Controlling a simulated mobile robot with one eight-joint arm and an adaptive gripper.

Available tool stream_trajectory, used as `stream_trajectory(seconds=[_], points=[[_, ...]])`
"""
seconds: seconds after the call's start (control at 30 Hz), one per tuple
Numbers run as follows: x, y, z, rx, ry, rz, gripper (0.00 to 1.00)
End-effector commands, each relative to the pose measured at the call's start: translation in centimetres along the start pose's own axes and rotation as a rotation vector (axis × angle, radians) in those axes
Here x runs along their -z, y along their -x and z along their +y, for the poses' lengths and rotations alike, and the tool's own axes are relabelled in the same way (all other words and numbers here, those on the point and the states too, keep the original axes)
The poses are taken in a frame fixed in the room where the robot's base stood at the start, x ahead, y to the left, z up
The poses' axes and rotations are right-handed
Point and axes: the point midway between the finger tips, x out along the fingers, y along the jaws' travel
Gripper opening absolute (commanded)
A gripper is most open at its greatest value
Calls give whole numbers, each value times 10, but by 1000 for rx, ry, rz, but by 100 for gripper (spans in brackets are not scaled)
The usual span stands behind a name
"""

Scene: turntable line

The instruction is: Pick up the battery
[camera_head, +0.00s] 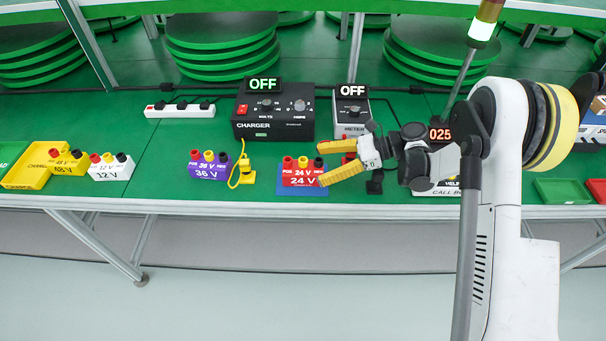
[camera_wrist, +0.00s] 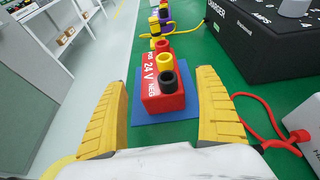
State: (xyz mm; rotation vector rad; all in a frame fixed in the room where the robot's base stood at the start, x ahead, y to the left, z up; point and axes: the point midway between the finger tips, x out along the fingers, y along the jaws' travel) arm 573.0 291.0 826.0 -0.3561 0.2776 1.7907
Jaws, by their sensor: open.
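The red 24 V battery (camera_head: 298,172) stands upright on a blue mat (camera_head: 284,192) on the green bench. It has red, yellow and black terminals on top. My gripper (camera_head: 320,164) is open at the battery's right side, its yellow fingers pointing left. In the wrist view the battery (camera_wrist: 165,101) shows ahead between the two open fingers, on the blue mat (camera_wrist: 197,106). I see no finger shut on it. Whether a fingertip touches it cannot be told.
A purple 36 V battery (camera_head: 208,172) and a yellow plug (camera_head: 245,171) are to the left. Further left are a white 12 V battery (camera_head: 112,172) and a yellow 48 V battery (camera_head: 68,164). The charger (camera_head: 270,118) and meter (camera_head: 350,112), both reading OFF, stand behind.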

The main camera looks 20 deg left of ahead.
Motion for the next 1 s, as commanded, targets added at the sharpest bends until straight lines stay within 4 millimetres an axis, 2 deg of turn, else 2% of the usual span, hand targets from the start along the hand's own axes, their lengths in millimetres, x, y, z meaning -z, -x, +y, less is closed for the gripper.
stream_trajectory(seconds=[0.3, 0.4, 0.57, 0.6, 0.67, 0.8, 1.0], points=[[2, -51, 0, -1, 1, 0, 83], [1, -58, 0, -1, 1, 0, 83], [0, -58, 0, 0, 0, 0, 83], [0, -58, 0, 0, 0, 0, 78], [0, -58, 0, 0, 0, 0, 59], [0, -58, 0, 0, 0, 0, 16], [-1, -57, 0, 0, 0, -1, 15]])
